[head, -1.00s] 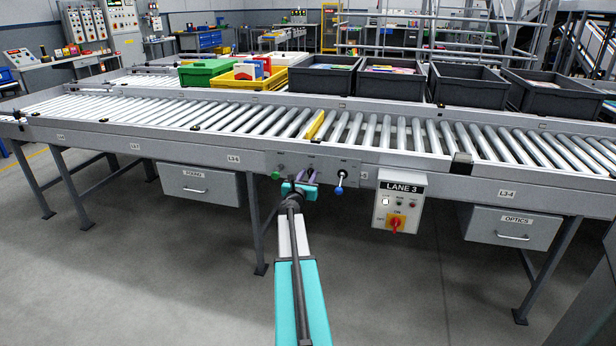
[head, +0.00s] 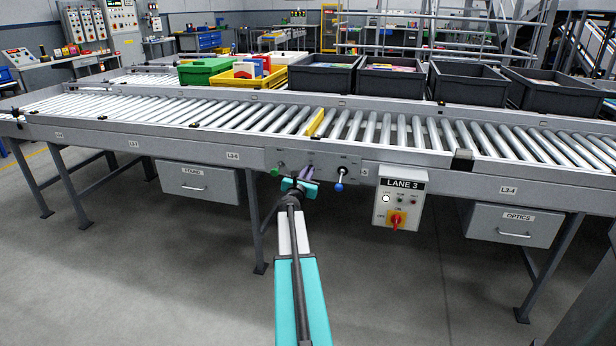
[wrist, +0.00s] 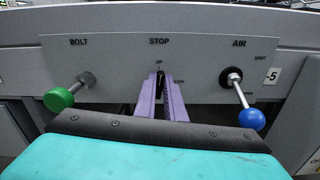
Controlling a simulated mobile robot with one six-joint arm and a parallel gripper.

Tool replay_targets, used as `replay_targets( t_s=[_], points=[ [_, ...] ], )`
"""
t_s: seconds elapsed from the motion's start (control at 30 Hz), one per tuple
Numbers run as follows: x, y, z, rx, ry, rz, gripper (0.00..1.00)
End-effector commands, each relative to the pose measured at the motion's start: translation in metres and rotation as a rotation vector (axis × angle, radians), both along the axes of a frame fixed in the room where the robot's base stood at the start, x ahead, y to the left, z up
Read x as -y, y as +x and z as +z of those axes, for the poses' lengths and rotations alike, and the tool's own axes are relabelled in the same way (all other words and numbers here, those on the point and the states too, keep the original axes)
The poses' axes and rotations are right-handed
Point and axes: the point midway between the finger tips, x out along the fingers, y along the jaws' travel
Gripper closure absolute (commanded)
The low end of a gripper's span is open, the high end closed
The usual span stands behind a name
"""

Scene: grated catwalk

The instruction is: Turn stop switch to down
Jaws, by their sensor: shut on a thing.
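The stop switch (wrist: 162,77) is at the middle of a grey panel (wrist: 205,60), under the printed word STOP, with UP printed just above it. A small label, only partly readable, is to its right. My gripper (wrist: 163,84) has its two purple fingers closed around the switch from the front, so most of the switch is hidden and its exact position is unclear.
A green BOLT knob (wrist: 59,98) sticks out to the left and a blue-balled AIR lever (wrist: 250,117) to the right, both close to my fingers. The LANE 3 box (head: 399,202) hangs right of the panel. Drawers hang under the conveyor (head: 200,131); the floor before it is clear.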

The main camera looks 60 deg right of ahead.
Motion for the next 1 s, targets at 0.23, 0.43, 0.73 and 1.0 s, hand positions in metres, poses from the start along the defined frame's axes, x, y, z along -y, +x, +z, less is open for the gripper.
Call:
replay_targets(
  t_s=[0.23, 0.43, 0.73, 1.0],
  points=[
    [0.0004, -0.003, -0.0061, 0.157, 0.049, -0.001, 1.0],
    [0.0009, -0.0045, -0.007, 0.299, 0.094, -0.001, 1.0],
    [0.0017, -0.0067, -0.0083, 0.521, 0.163, -0.002, 1.0],
    [0.0023, -0.0084, -0.0106, 0.727, 0.228, -0.002, 1.0]
  ],
)
